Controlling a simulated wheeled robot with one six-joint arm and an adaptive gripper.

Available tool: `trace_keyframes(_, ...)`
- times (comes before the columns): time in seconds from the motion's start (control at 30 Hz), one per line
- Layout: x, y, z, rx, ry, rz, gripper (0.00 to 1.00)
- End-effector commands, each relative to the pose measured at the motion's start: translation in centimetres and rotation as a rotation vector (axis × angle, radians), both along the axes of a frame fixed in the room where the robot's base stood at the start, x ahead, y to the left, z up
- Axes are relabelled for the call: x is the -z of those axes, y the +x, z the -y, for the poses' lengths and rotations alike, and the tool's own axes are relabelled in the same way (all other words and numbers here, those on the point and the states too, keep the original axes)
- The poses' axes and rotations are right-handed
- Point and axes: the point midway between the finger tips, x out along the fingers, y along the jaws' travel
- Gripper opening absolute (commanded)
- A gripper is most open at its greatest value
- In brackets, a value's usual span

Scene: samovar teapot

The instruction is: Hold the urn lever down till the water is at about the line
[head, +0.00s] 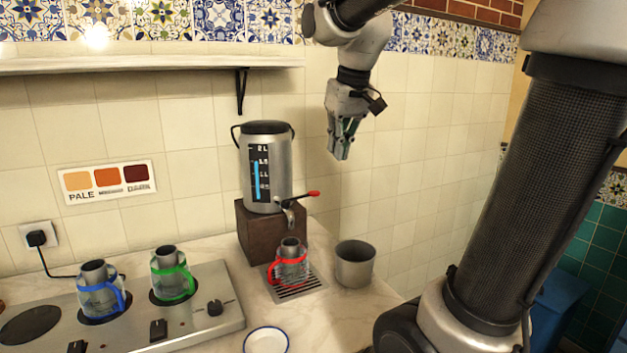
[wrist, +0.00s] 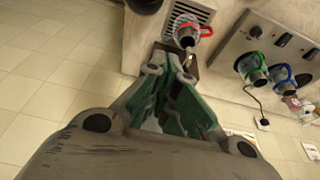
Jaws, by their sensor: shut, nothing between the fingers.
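The urn (head: 266,168) is a steel cylinder with a dark lid, standing on a wooden block (head: 270,228). Its front gauge (head: 258,175) shows a blue column beside marks. The tap lever has a red tip (head: 313,193) and sticks out to the right. A glass pot with a red handle (head: 291,264) stands on the drip grate below the spout; the pot also shows in the wrist view (wrist: 188,32). Its water level is too small to tell. My gripper (head: 341,155) is shut and empty, above and to the right of the lever, apart from it.
A steel bin (head: 355,264) stands right of the drip grate (head: 298,288). Pots with blue (head: 100,292) and green (head: 172,276) handles sit on the hotplate unit (head: 205,308) at left. A white saucer (head: 266,340) lies in front. A shelf (head: 150,64) runs above.

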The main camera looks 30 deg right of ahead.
Motion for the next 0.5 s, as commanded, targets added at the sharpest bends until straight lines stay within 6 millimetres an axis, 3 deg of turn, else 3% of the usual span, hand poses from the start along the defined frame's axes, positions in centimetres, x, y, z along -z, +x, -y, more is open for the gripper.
trace_keyframes(0.03, -0.7, 2.6, 0.0, 0.0, 0.0, -0.011, 0.0)
trace_keyframes(0.1, -1.4, 5.3, 0.0, 0.0, 0.0, -0.019, 0.0)
trace_keyframes(0.2, -1.9, 7.9, -0.1, 0.0, -0.001, -0.026, 0.0)
trace_keyframes(0.3, -2.2, 9.1, -0.1, 0.0, -0.001, -0.028, 0.0)
trace_keyframes(0.5, -2.2, 9.2, -0.1, 0.0, -0.001, -0.029, 0.0)
